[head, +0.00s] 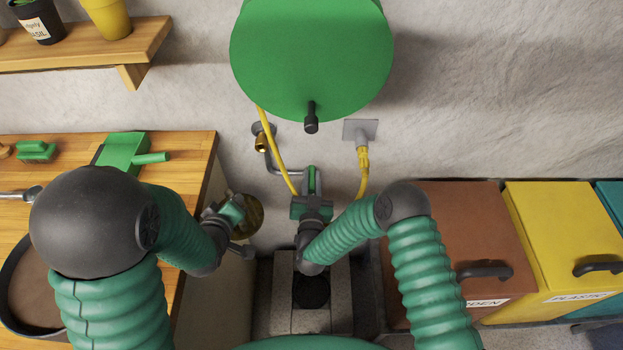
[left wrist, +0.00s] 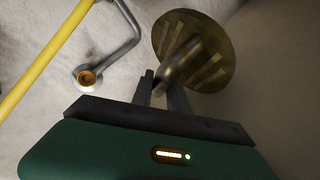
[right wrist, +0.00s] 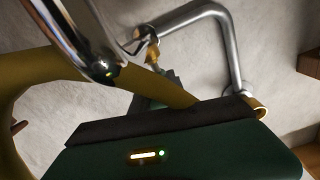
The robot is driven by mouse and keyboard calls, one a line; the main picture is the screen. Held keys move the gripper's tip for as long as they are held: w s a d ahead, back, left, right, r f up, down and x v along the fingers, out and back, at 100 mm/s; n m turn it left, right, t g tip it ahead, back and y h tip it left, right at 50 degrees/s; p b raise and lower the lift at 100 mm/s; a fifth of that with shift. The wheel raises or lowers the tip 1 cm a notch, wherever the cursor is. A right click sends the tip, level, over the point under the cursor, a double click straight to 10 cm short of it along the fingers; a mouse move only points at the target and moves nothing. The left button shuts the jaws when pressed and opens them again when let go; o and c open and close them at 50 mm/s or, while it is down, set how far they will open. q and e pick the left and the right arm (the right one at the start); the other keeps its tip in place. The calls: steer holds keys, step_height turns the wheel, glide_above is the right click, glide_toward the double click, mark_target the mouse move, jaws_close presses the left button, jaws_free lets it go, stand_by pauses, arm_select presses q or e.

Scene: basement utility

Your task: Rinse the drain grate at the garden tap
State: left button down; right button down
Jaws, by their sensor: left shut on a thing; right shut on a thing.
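The drain grate (head: 254,215), a round brass-coloured disc, is held by its stem in my left gripper (head: 236,208), beside the wooden bench. The left wrist view shows the grate's slotted face (left wrist: 215,45), tilted, with the fingers shut on the stem. The garden tap's grey bent spout (head: 271,163) ends in a brass outlet (head: 261,143). In the left wrist view the outlet (left wrist: 88,77) is to the left of the grate, apart from it. My right gripper (head: 312,207) is shut at a green lever (head: 312,180) by the spout. No water shows.
A green hose reel (head: 312,55) hangs above, and its yellow hose (head: 276,150) passes close to the spout. A stone drain basin (head: 285,320) with a dark hole (head: 311,291) lies below. The bench (head: 190,150) is at left; brown (head: 460,220) and yellow (head: 555,220) bins stand at right.

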steer(key=shift+r, duration=0.1)
stand_by(0.5)
steer(key=shift+d+n+y, duration=0.25)
steer(key=shift+n+y, duration=0.25)
steer(key=shift+y, duration=0.3)
steer(key=n+y, duration=0.2)
steer(key=y, duration=0.1)
steer(key=shift+w+d+g+y, duration=0.1)
steer(key=shift+d+g+y, duration=0.2)
steer(key=shift+g, duration=0.1)
steer(key=c, duration=1.3)
jaws_free()
steer(key=v, duration=1.2)
